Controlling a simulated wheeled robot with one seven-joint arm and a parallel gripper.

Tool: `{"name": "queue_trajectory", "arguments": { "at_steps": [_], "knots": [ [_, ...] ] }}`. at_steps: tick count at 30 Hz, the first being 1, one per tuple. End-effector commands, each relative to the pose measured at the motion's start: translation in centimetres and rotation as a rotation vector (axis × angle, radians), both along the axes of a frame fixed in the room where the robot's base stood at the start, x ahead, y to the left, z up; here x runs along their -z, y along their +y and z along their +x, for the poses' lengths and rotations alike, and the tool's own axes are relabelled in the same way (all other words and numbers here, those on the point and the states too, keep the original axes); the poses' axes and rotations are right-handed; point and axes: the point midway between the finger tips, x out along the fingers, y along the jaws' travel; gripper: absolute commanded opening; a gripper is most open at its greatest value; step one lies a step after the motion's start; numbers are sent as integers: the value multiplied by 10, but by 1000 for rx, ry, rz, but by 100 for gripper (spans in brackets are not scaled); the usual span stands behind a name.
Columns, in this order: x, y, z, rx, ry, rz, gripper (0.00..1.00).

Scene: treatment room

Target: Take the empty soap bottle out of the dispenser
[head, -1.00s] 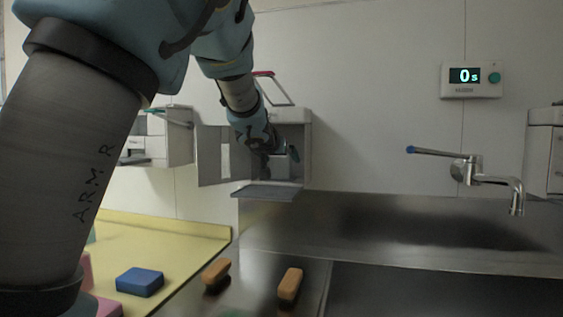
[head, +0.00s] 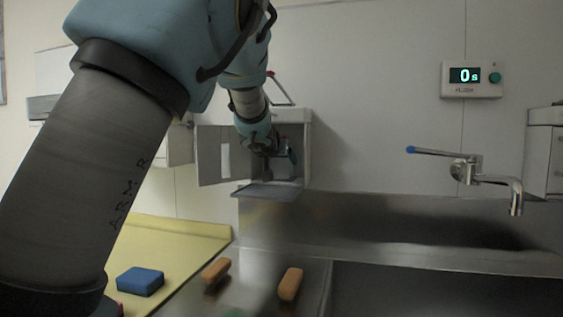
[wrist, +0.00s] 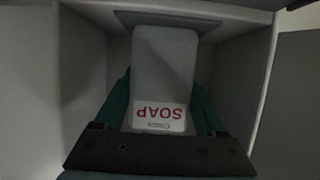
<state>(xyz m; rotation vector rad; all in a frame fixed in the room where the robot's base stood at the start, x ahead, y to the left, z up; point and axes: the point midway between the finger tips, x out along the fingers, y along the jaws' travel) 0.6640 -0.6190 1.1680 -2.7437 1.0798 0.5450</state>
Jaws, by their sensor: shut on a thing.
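The soap bottle (wrist: 165,72) is a pale grey block with a white label reading SOAP, upside down in the wrist view. It is inside the open dispenser (wrist: 258,75). The green fingers of my gripper (wrist: 165,108) stand on both sides of the bottle, and the gripper is shut on it. In the head view the dispenser (head: 307,160) hangs on the wall with its door (head: 212,155) swung open to the left. My gripper (head: 285,165) reaches into its opening. The bottle is mostly hidden there by my gripper and wrist.
A grey tray (head: 268,191) sticks out below the dispenser. A steel sink with a blue-levered tap (head: 480,178) is at the right. Two orange-brown brushes or sponges (head: 290,284) and a blue block (head: 140,281) lie in front. A timer (head: 471,79) reads 0 s.

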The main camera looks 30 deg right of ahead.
Motion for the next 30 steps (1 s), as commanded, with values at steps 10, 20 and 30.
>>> {"name": "queue_trajectory", "arguments": {
  "at_steps": [10,20,30],
  "knots": [
    [0,0,0,0,0,0,19],
    [-4,-1,0,0,1,-1,19],
    [-12,-3,2,-1,0,0,19]
  ]
}}
